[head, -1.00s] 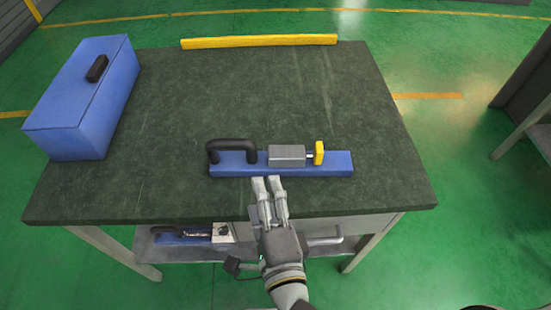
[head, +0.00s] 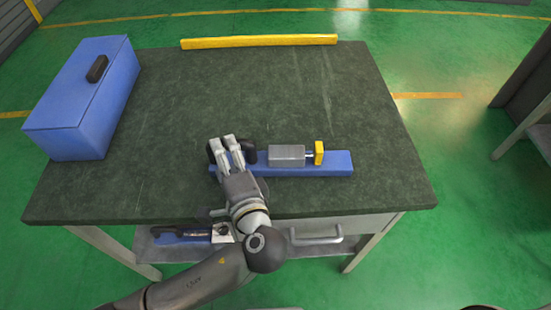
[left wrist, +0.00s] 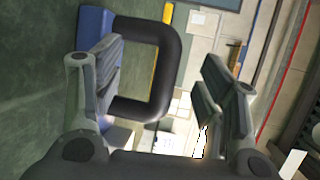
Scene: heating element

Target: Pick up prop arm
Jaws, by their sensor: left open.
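A blue bar (head: 325,171) lies near the front of the dark green table, with a grey block (head: 287,155) and a yellow end piece (head: 319,153) on it. I take it for the prop arm. Its black handle (head: 249,150) stands at the left end and is mostly hidden by my left gripper (head: 223,146) in the head view. In the left wrist view the handle (left wrist: 172,70) shows in the gap between the open fingers (left wrist: 160,95), nearer the left finger, which overlaps it. I cannot tell whether they touch. My right gripper is out of view.
A blue box (head: 80,100) with a black handle stands at the table's left. A yellow bar (head: 258,41) lies along the far edge. A shelf below the table holds another blue tool (head: 175,239). The middle of the tabletop (head: 240,95) is clear.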

